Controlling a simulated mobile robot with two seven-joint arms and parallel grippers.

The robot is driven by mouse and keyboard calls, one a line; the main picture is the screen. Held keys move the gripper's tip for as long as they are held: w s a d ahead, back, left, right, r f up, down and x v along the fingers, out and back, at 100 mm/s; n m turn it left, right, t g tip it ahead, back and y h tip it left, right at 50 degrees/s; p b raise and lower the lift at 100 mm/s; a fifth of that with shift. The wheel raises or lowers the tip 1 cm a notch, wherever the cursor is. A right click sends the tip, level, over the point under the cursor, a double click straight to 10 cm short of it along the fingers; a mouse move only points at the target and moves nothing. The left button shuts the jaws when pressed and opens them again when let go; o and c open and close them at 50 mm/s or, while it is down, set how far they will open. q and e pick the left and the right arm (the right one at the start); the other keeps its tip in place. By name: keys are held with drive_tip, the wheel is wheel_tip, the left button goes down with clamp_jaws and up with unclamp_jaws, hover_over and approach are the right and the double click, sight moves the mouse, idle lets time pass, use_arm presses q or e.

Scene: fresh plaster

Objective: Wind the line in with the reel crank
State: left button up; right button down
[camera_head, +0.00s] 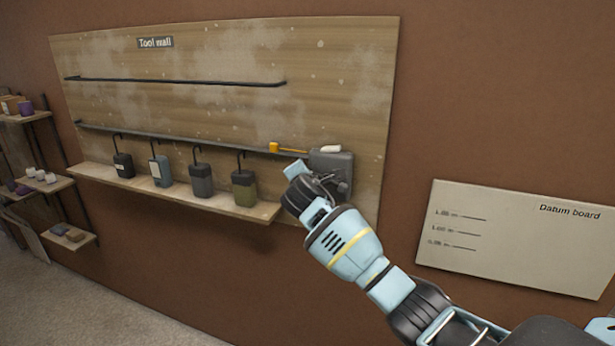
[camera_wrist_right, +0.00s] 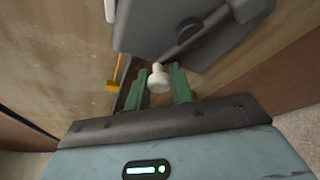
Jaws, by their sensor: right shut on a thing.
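The grey reel (camera_head: 331,160) is mounted at the right end of the dark rail on the tool wall. It fills the upper part of the right wrist view (camera_wrist_right: 150,28), with its dark crank arm (camera_wrist_right: 203,32) across its face. A short yellow line (camera_head: 292,150) runs left from the reel to a yellow tag (camera_head: 274,147), which also shows in the right wrist view (camera_wrist_right: 113,86). My right gripper (camera_wrist_right: 158,88) is shut on the pale crank knob (camera_wrist_right: 158,74), between its green fingers. In the head view my wrist hides the knob. My left gripper is out of view.
Several dark canisters (camera_head: 201,182) hang from the rail above a wooden ledge (camera_head: 160,190), left of my right arm. A datum board (camera_head: 520,240) is on the wall at the right. Small shelves (camera_head: 45,185) stand at the far left. Bare wall lies below the ledge.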

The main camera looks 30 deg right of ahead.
drive_tip(key=shift+r, duration=0.1)
drive_tip(key=c, duration=1.2)
unclamp_jaws()
drive_tip(key=shift+w, duration=0.1)
drive_tip(key=v, duration=0.7)
drive_tip(key=shift+s+a, duration=0.2)
drive_tip(key=shift+s, duration=0.2)
